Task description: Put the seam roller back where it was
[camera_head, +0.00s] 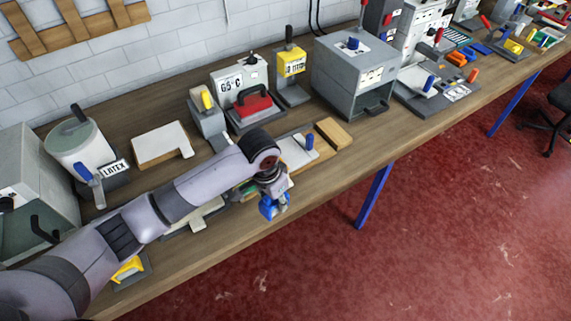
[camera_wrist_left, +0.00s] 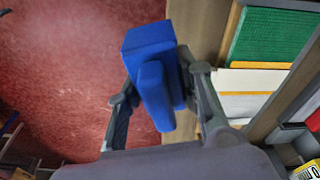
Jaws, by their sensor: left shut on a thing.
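My left gripper (camera_head: 274,196) is shut on a blue block-shaped tool (camera_head: 267,208), apparently the seam roller. In the left wrist view, the fingers of my left gripper (camera_wrist_left: 163,92) close on both sides of this blue tool (camera_wrist_left: 150,45), which has a bar-like part facing the camera. It is held above the front edge of the workbench, partly with red floor behind it. Its roller part cannot be made out. My right gripper is not in view. The roller's former place cannot be identified from these frames.
A framed holder with a green pad (camera_wrist_left: 272,48) and pale strips lies beside the held tool. A latex pot (camera_head: 78,142) is left. Open floor (camera_head: 430,200) lies in front.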

